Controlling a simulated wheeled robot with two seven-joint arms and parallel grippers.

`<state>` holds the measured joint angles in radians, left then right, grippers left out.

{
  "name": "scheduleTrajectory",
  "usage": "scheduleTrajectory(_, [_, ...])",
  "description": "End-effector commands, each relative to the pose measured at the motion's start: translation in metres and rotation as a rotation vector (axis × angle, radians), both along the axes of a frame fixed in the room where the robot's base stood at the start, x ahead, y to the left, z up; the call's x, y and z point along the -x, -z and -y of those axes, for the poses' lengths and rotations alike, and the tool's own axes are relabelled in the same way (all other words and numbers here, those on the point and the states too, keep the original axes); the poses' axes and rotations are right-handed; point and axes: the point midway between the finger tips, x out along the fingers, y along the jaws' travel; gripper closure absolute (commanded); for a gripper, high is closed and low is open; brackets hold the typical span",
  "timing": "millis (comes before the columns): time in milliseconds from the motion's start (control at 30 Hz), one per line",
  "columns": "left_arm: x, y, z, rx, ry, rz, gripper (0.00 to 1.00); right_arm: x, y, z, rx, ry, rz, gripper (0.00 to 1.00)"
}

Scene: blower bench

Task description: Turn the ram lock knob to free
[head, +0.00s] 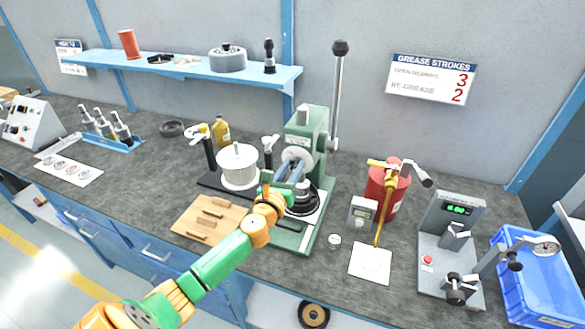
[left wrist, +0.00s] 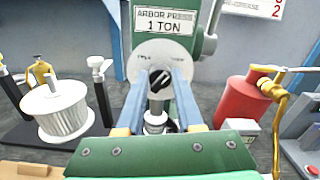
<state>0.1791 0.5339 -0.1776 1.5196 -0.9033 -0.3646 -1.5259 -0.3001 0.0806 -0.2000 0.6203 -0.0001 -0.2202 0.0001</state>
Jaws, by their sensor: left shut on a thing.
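The green arbor press (head: 306,127) stands in the middle of the bench, with its long lever upright at the right. The ram lock knob (left wrist: 160,84) is dark with a pale pointer line, in front of a round pale dial plate (left wrist: 150,56). The pointer line looks slanted; the small labels left and right on the dial are too blurred to read. My left gripper (head: 292,173) reaches in at the press front, its blue fingers either side of the knob and shut on it. In the head view the gripper hides the knob. My right gripper is not in view.
A white pleated cylinder (head: 238,167) on a black stand is left of the press, and a wooden board (head: 205,219) lies in front. Right stand a red grease canister (head: 387,185), a grey test stand (head: 450,240) and a blue crate (head: 535,285). A shelf (head: 180,66) hangs behind.

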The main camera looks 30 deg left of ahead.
Motion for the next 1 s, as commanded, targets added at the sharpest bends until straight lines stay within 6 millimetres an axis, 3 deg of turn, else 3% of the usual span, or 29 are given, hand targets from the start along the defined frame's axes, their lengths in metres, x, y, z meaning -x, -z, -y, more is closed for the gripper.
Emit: scheduleTrajectory(1000, [0.0004,0.0013,-0.0023,0.929,0.000,0.225,1.00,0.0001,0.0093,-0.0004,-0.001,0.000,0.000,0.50])
